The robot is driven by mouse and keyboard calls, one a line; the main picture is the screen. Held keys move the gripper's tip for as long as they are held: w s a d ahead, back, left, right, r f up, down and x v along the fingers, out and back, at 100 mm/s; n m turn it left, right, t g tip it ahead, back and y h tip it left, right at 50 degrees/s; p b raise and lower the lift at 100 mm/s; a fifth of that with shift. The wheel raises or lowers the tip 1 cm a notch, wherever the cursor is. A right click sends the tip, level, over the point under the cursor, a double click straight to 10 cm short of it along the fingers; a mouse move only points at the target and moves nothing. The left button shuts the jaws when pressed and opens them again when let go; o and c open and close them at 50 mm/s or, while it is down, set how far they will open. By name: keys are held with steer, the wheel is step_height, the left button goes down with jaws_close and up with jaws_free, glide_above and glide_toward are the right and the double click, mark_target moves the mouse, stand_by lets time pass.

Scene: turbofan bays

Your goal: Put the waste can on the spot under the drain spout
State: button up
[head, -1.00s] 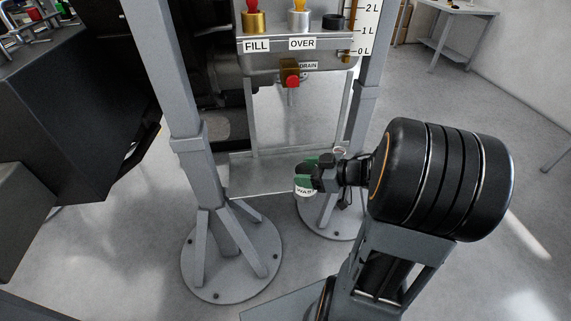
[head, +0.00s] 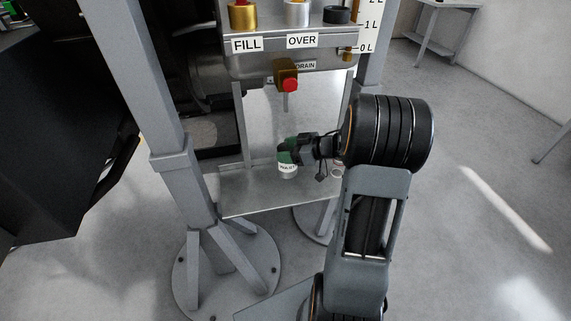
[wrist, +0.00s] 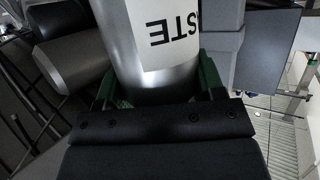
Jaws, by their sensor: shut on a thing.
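The waste can (head: 288,170), a small metal can with a white label, is held upright in my gripper (head: 286,153). In the wrist view the can (wrist: 165,75) fills the top middle, with part of its label legible, between green fingers. In the head view it appears over the metal shelf (head: 240,203), below the drain spout (head: 285,102). I cannot tell whether its base touches the shelf. The spout hangs under a brass drain valve with a red knob (head: 290,85). The spot itself cannot be made out.
Grey posts with round feet (head: 185,285) stand on both sides of the shelf. The tank panel with FILL and OVER labels (head: 247,44) is above. Open floor lies at right.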

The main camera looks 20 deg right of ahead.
steer(key=w+d+f+b, duration=0.1)
steer(key=w+f+b, duration=0.1)
steer(key=f, duration=0.5)
steer(key=shift+w+f+b, duration=0.35)
steer(key=shift+w+f, duration=0.05)
steer(key=shift+w, duration=0.45)
steer(key=shift+f, duration=0.1)
steer(key=shift+f, duration=0.1)
steer(key=o, duration=1.3)
steer(key=shift+c, duration=0.2)
